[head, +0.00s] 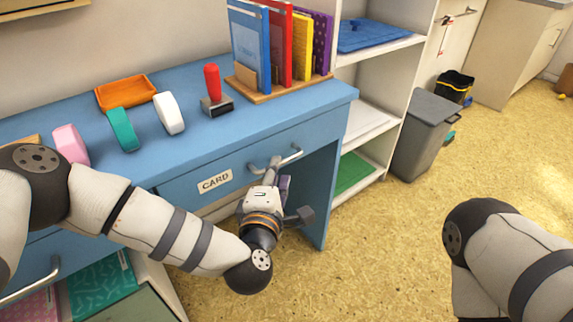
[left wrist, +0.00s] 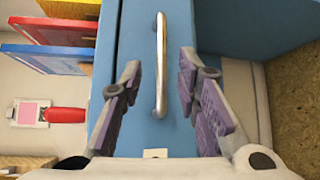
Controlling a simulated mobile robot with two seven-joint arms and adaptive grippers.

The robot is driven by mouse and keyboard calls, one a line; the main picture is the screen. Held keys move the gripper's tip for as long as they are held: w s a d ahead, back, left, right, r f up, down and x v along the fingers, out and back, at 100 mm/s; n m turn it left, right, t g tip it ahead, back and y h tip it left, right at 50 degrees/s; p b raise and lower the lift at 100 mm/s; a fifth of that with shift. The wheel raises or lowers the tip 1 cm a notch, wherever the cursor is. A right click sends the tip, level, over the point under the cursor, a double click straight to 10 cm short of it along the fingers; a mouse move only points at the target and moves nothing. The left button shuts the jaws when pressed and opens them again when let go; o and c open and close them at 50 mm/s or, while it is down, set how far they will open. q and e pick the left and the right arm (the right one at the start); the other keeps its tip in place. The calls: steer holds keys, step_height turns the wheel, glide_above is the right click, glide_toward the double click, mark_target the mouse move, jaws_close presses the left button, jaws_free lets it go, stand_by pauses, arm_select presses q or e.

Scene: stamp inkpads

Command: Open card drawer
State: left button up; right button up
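The blue card drawer (head: 240,165) is in the desk front and carries a white CARD label (head: 215,181). Its front looks level with the desk. Its metal handle (head: 275,158) is on the right part of the drawer front. My left gripper (head: 274,176) is at the handle, its purple-padded fingers partly hidden by the gripper body. In the left wrist view the fingers (left wrist: 160,64) are open, one on each side of the handle (left wrist: 160,82), with gaps to it. My right gripper is out of view; only part of my right arm shows.
On the desk (head: 185,76) stand a red-handled stamp (head: 213,88), white, teal and pink rolls, an orange tray (head: 125,92) and colored folders (head: 270,45). A shelf (head: 380,110) and grey bin (head: 422,135) stand to the right. The floor before the desk is clear.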

mark_target(282, 164)
arm_select(q)
steer(key=x, duration=0.5)
steer(key=shift+f, duration=0.1)
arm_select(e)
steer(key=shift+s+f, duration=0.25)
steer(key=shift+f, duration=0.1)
arm_select(q)
steer(key=shift+c, duration=0.6)
jaws_close()
steer(key=shift+s+d, duration=0.15)
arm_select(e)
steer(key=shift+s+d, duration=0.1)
